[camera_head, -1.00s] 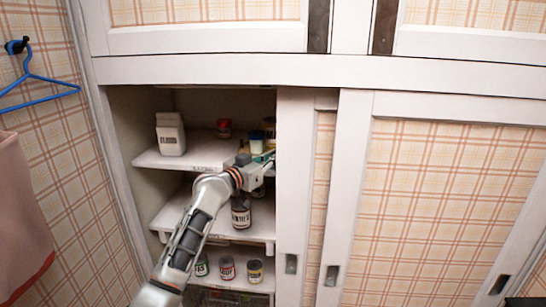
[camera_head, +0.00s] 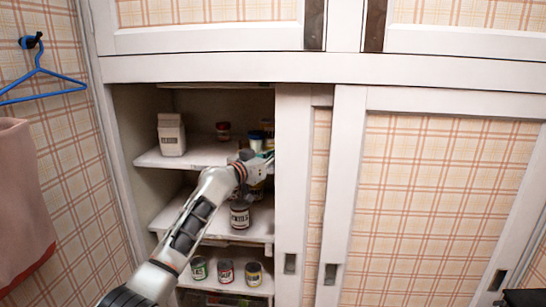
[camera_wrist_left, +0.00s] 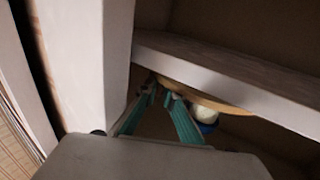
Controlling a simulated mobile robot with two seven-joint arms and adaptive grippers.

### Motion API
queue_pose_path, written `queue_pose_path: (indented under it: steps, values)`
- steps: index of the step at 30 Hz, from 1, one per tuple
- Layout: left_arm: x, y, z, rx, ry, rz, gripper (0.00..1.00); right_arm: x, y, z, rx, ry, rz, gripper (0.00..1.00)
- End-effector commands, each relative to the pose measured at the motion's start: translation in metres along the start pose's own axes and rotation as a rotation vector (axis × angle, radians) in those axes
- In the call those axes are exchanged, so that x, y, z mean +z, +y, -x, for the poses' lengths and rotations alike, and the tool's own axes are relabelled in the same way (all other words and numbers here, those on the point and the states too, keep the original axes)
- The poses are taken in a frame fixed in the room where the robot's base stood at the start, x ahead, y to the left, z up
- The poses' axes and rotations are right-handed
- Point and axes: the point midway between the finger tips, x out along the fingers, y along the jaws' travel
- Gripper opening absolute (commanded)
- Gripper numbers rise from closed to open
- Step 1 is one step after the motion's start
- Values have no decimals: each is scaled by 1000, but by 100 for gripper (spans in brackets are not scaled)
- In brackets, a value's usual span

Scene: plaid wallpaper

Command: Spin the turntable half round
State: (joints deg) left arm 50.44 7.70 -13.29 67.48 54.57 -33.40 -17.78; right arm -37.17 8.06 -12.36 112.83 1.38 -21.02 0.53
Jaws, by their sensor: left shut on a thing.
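The turntable shows in the left wrist view as a thin tan disc edge (camera_wrist_left: 215,103) beside the pale shelf board (camera_wrist_left: 240,82). My left gripper (camera_wrist_left: 160,90) has its teal fingers closed at this edge, shut on the rim. A white jar with a blue lid (camera_wrist_left: 206,116) is next to the disc. In the head view, my left gripper (camera_head: 262,160) reaches the right end of the upper shelf, by the sliding door's edge. A jar with a blue lid (camera_head: 256,140) stands just behind it. The disc is mostly hidden there by my gripper and the jars. My right gripper is not in view.
A jar (camera_head: 240,214) is on the middle shelf, and several cans (camera_head: 226,272) are below. Sliding doors (camera_head: 440,200) close off the right. A blue hanger (camera_head: 40,72) is at left.

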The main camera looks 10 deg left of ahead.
Motion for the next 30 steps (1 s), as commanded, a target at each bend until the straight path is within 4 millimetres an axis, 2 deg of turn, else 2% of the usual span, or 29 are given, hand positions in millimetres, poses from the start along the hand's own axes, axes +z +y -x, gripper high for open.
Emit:
queue_pose_path:
  steps: [1, 3, 20, 23, 30]
  values:
    - [-4, -3, 1, -5, 6, -2, 13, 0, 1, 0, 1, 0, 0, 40]
    - [-4, -3, 1, -5, 6, -2, 25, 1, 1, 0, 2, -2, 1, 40]
    - [0, 0, 3, 0, 0, -1, 25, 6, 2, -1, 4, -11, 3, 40]
    - [0, 0, 9, 0, 1, -2, 25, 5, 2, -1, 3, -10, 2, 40]
    - [0, -2, 38, -2, 3, -3, 25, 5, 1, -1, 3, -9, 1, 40]
